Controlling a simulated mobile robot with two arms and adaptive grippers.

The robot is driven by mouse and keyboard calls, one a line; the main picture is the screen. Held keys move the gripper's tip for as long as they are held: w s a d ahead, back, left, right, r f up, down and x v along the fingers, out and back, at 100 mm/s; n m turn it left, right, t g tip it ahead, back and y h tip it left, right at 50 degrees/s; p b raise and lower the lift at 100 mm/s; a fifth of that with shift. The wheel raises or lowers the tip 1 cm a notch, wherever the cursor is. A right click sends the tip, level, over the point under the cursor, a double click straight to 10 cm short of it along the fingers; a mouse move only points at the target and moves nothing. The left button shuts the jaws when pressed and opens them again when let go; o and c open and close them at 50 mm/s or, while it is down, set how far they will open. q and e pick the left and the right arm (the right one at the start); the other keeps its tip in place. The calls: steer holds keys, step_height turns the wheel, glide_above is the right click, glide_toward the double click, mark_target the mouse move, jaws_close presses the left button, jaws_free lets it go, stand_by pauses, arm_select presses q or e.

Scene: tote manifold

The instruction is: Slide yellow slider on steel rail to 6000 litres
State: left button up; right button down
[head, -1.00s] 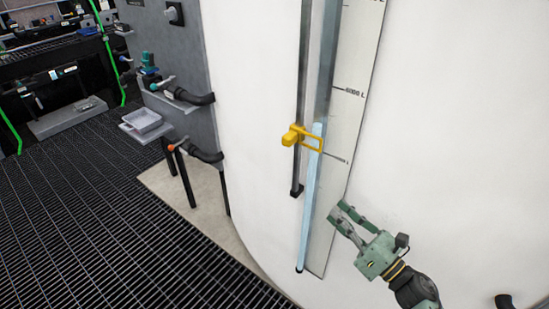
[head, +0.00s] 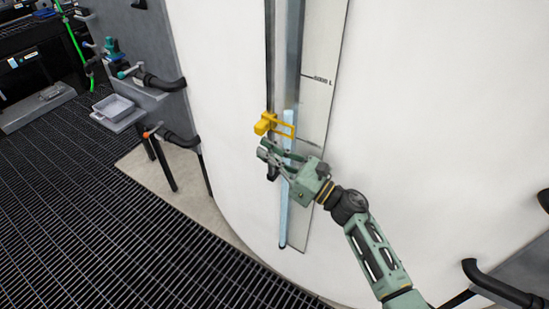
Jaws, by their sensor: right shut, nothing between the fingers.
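The yellow slider (head: 264,124) sits near the lower end of the dark steel rail (head: 269,60) on the white tank. Its open yellow frame reaches right, across the sight tube, near the top of the pale blue column (head: 284,215). The white scale board (head: 320,50) stands to the right, with one litre mark (head: 318,79) above the slider; its first digit is hard to read. My right gripper (head: 266,160) is shut and empty just below the slider, in front of the rail's lower end and the tube. I cannot tell whether it touches the slider. My left gripper is out of view.
The curved white tank wall (head: 430,110) is bare to the right of the board. A black pipe (head: 500,285) is at lower right. On the left are a grey panel with black pipes (head: 165,82), a grey tray (head: 114,107) and open grating floor (head: 90,210).

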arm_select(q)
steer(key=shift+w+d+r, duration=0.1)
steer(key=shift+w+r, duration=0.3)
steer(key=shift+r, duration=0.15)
arm_select(e)
steer(key=shift+r, duration=0.6)
arm_select(q)
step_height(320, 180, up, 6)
steer(key=p, duration=0.6)
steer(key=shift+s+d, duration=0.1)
arm_select(e)
step_height(320, 180, up, 13)
glide_above(265, 124)
steer(key=s, duration=0.1)
steer(key=shift+d, duration=0.15)
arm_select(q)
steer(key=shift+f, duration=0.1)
arm_select(e)
steer(key=shift+s, duration=0.1)
